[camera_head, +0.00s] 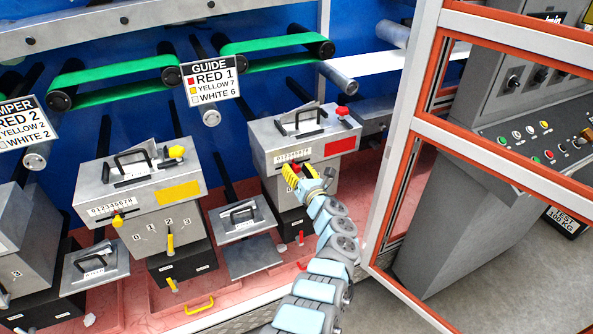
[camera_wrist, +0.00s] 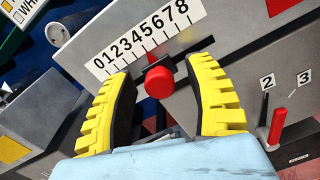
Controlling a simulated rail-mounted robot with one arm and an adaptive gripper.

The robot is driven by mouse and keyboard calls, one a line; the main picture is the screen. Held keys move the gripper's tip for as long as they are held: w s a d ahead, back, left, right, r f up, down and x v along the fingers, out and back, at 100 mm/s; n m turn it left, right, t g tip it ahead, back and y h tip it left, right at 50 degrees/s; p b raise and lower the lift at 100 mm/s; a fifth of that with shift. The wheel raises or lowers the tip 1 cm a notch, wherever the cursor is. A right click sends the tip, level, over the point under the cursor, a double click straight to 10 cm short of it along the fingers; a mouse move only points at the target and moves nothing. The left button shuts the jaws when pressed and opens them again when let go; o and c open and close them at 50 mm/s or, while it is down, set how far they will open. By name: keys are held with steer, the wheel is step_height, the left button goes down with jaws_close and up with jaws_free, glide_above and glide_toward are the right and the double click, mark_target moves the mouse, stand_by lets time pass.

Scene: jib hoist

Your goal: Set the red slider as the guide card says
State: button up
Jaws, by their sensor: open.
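The guide card (camera_head: 210,80) reads RED 1, YELLOW 7, WHITE 6. The grey unit with the red patch (camera_head: 339,146) carries a scale (camera_wrist: 150,38) numbered 0 to 8. The red slider knob (camera_wrist: 159,82) sits below the scale; its red pointer appears near 4, though the exact mark is hard to tell. My gripper (camera_head: 305,178) is at the front of this unit. In the wrist view, its yellow fingers (camera_wrist: 165,95) are open, one on each side of the knob, with gaps showing.
A lever (camera_wrist: 277,127) beside numbers 2 and 3 is right of the knob. The yellow-patch unit (camera_head: 178,191) stands left. Another card (camera_head: 24,122) reads RED 2, YELLOW 2, WHITE 2. An orange-and-grey frame (camera_head: 398,150) stands close to the right of my arm.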

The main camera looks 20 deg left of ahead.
jaws_close()
steer(key=shift+a, duration=0.15)
steer(key=s+a+p, duration=0.2)
steer(key=shift+s+a+p, duration=0.15)
steer(key=shift+s+p, duration=0.1)
steer(key=shift+p, duration=0.05)
stand_by(0.4)
jaws_free()
